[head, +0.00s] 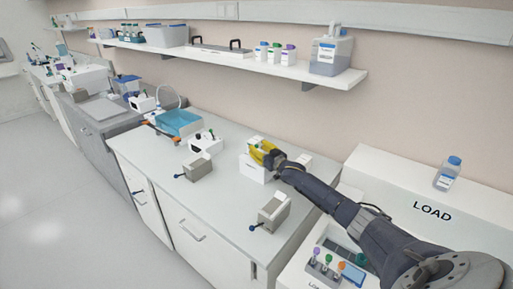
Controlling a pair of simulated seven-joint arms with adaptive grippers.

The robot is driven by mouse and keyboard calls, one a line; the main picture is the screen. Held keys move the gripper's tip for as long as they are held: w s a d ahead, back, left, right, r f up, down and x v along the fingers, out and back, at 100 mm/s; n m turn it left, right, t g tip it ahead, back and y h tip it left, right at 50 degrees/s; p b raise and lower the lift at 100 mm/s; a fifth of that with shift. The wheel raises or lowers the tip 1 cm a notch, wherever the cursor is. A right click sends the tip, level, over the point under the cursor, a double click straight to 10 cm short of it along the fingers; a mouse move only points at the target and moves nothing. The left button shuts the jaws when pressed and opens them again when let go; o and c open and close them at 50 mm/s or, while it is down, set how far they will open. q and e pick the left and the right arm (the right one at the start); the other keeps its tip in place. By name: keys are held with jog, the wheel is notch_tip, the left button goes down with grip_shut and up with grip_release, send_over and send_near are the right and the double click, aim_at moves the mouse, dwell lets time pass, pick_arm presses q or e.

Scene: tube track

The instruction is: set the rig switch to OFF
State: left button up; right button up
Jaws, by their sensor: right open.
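My right gripper (264,153) has yellow fingers and is open. It reaches in from the lower right and is over a white box (252,171) near the back of the white counter. Its fingers hide part of the box top, and I cannot tell whether they touch it. A grey block with a dark blue-knobbed lever (198,168) stands to the left. A similar grey block with a lever (274,211) stands nearer the front edge. I cannot read any OFF marking or tell which of these is the rig switch. My left gripper is not in view.
A blue tray (179,122) and a small white rack (205,143) stand further left. A white machine marked LOAD (403,190) is at the right, with capped tubes (326,262) below. A wall shelf (220,54) runs above. The counter's front middle is clear.

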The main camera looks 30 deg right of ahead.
jog(key=shift+w, duration=0.75)
jog(key=shift+o, duration=0.3)
grip_shut()
